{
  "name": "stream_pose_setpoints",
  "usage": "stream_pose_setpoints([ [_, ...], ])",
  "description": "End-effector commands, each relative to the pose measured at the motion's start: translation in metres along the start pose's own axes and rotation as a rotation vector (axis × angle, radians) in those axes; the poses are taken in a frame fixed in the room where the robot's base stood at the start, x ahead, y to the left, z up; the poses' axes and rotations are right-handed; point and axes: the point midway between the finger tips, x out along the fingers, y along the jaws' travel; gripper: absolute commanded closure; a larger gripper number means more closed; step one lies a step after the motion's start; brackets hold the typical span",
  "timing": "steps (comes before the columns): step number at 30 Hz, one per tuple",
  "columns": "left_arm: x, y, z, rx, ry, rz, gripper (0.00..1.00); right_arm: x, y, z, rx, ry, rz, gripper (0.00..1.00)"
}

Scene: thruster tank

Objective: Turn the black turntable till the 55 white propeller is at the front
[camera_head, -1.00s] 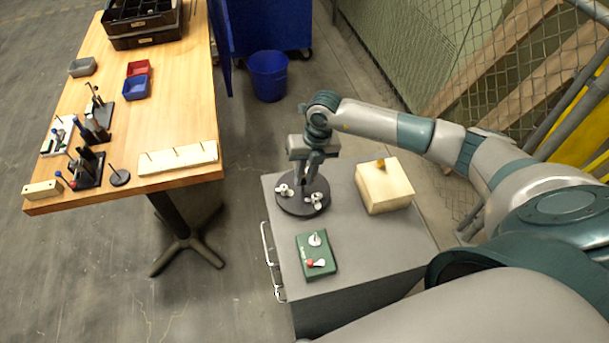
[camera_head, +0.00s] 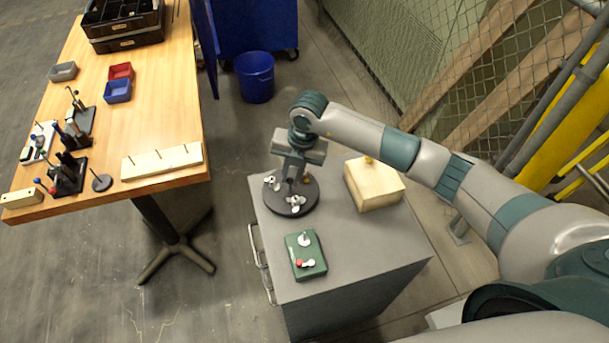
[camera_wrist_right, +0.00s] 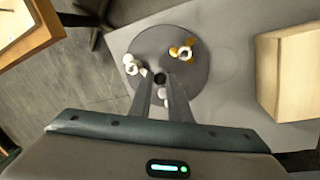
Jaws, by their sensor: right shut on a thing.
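The black turntable (camera_head: 273,207) is a round disc on the grey cabinet. In the head view, one white propeller (camera_head: 270,183) sits at its left, another white propeller (camera_head: 295,206) at its near side, and an orange-yellow piece (camera_head: 307,181) at its right. Any numbers are too small to read. The right wrist view shows the turntable (camera_wrist_right: 185,86) with a white propeller (camera_wrist_right: 131,65) and the orange-yellow piece (camera_wrist_right: 184,50). My right gripper (camera_head: 291,179) points down at the disc's middle, fingers shut on the dark centre knob (camera_wrist_right: 160,78). My left gripper is out of view.
On the cabinet (camera_head: 370,250), a pale wooden block (camera_head: 374,188) stands right of the turntable and a green box (camera_head: 305,258) lies nearer. A wooden workbench (camera_head: 165,90) with tools stands left, a blue bin (camera_head: 255,77) behind.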

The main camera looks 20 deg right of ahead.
Motion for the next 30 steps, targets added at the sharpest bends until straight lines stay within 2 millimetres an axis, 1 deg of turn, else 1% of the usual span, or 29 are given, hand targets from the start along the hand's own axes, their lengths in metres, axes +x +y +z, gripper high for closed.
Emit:
stream_pose_setpoints([
  [6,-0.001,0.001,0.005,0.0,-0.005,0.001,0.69,-0.001,-0.001,0.001,0.0,-0.002,-0.001,1.0],
  [7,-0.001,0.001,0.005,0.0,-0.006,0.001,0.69,-0.001,-0.001,0.001,0.0,-0.002,-0.001,0.78],
  [9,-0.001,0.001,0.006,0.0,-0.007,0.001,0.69,-0.001,-0.001,0.001,0.0,-0.002,-0.001,0.65],
  [18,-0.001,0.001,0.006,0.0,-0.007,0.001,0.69,-0.001,-0.001,0.001,-0.001,-0.001,0.0,0.65],
  [22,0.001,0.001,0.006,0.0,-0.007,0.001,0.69,-0.004,-0.001,0.001,-0.002,-0.001,0.001,0.65],
  [26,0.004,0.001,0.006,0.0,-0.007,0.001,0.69,-0.013,0.0,0.001,-0.003,-0.002,0.001,0.65],
  [30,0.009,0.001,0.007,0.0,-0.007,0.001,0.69,-0.031,-0.001,0.001,-0.003,-0.003,0.002,0.65],
])
